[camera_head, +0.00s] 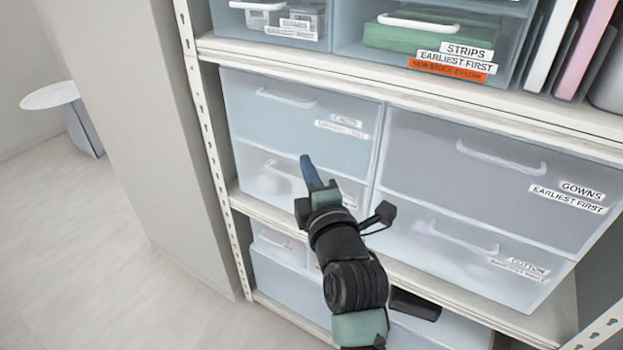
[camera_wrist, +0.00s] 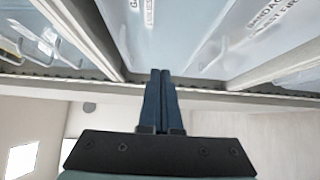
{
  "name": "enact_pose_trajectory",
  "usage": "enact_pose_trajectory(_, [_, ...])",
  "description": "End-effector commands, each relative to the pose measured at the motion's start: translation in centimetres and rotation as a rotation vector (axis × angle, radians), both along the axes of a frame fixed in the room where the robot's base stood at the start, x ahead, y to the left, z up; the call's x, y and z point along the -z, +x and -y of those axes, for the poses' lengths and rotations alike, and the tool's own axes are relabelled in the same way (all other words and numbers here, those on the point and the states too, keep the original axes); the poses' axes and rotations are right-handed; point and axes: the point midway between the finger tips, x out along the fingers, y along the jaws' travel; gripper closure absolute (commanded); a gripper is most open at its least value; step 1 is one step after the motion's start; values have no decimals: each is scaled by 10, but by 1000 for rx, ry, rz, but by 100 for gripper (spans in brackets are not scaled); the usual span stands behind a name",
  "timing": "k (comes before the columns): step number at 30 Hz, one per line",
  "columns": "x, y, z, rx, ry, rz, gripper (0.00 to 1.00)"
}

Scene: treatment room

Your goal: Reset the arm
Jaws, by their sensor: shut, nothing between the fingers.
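My arm reaches up from the bottom of the head view, with my gripper (camera_head: 307,165) in front of the left pair of clear drawers. The gripper's blue fingers are shut together with nothing between them. In the wrist view the closed fingers (camera_wrist: 160,75) point up toward the shelf edge and drawer fronts. The arm covers part of the lower left drawer and its label. From these views I cannot tell how far the fingertips are from the drawer front.
The shelving unit's white perforated post (camera_head: 207,130) stands left of the drawers. The gowns drawer (camera_head: 440,155) and cotton drawer (camera_head: 430,240) look closed at right. Above is a strips drawer (camera_head: 378,55). A small round table (camera_head: 50,96) stands far left; the floor (camera_head: 70,230) there is clear.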

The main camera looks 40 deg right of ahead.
Motion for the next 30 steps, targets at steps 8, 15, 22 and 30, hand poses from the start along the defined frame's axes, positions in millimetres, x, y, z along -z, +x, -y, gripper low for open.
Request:
enact_pose_trajectory(8, [1, -27, -13, 0, 1, 0, 100])
enact_pose_trajectory(15, [0, -29, -14, -1, 1, 0, 100])
enact_pose_trajectory(22, [-44, -14, -44, -57, 80, 117, 100])
enact_pose_trajectory(30, [-192, -5, -158, -321, 466, 520, 100])
